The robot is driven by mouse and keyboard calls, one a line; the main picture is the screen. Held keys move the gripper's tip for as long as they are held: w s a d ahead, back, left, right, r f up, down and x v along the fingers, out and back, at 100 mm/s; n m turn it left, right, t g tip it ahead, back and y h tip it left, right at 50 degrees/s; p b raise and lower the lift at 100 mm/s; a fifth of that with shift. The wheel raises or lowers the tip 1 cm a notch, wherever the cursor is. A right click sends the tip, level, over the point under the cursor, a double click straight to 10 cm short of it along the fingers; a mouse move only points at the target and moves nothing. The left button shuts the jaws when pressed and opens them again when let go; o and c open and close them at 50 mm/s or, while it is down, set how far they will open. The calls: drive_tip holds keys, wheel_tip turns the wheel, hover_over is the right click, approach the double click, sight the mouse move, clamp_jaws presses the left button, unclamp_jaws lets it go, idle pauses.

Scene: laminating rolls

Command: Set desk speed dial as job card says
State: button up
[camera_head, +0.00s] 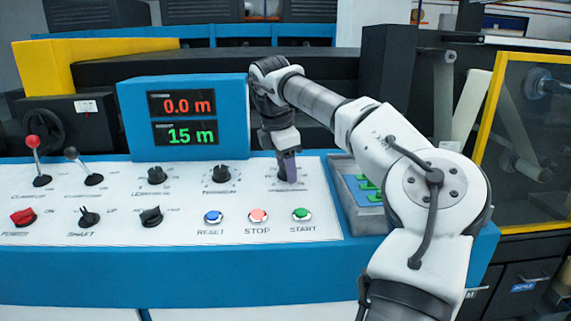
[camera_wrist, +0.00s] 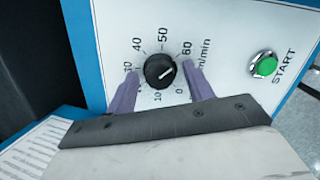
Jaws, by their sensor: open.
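The speed dial (camera_wrist: 160,70) is a black round knob on the white panel, ringed by numbers up to 60 and marked m/min. Its white line slants from lower left to upper right, the upper end towards 60. My gripper (camera_wrist: 161,72) is open, with one purple finger on each side of the knob; I cannot tell whether they touch it. In the head view my gripper (camera_head: 287,176) points down over the dial, which it mostly hides. No readable job card shows; a white printed surface (camera_wrist: 38,148) at the wrist view's lower left is too small to read.
The tension knob (camera_head: 220,174) stands left of my gripper. The green START button (camera_head: 302,214), STOP button (camera_head: 258,215) and RESET button (camera_head: 213,216) lie in front. A blue display box (camera_head: 182,117) reads 0.0 m and 15 m. A tray (camera_head: 352,190) with green items sits right.

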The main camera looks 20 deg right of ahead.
drive_tip(key=shift+r, duration=0.1)
drive_tip(key=p+v, duration=0.2)
drive_tip(key=v, duration=1.1)
drive_tip(key=shift+a+r, duration=0.15)
drive_tip(key=shift+r, duration=0.15)
